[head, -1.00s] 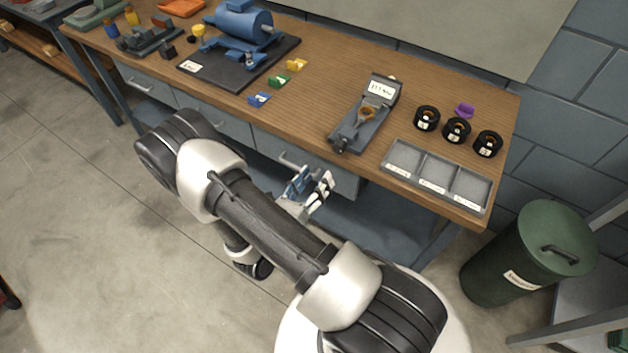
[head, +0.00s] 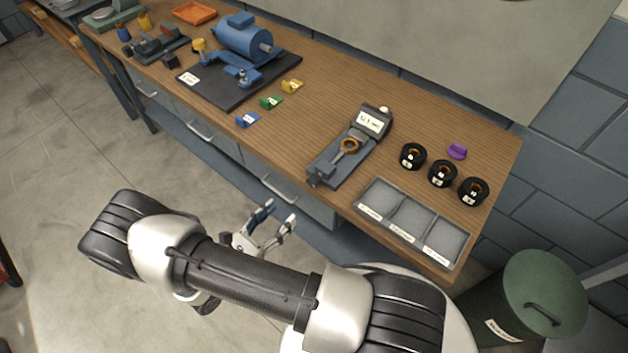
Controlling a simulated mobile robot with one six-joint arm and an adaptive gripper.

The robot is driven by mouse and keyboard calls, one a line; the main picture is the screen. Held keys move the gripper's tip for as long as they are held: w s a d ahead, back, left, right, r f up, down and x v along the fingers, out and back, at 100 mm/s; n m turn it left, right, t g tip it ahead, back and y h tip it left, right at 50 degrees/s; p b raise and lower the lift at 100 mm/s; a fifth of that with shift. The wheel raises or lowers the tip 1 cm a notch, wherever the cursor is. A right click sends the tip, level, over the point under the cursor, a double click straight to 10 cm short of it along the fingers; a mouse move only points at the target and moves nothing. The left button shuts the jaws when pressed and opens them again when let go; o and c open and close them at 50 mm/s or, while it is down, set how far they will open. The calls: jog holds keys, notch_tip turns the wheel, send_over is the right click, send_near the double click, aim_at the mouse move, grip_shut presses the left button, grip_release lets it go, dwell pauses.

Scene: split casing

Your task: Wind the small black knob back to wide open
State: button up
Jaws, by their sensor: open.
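The small black knob (head: 314,181) sits at the front end of a grey measuring device (head: 332,170) on the wooden bench. The device has a white display (head: 371,121) at its back; its digits are too small to read surely. A brown ring (head: 350,145) sits in the device's middle. My gripper (head: 281,211) is open and empty, in front of the bench's drawers, to the lower left of the knob and apart from it.
A grey three-part tray (head: 385,184) lies right of the device, with black rings (head: 442,173) and a purple piece (head: 457,151) behind. Left are coloured blocks (head: 270,102) and a blue motor (head: 244,38). A green bin (head: 545,290) stands right of the bench.

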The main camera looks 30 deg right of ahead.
aim_at(311, 184)
jog(key=b+x, duration=0.1)
jog(key=x, duration=1.2)
jog(key=shift+w+d, duration=0.1)
jog(key=shift+d, duration=0.3)
jog(key=c, duration=1.1)
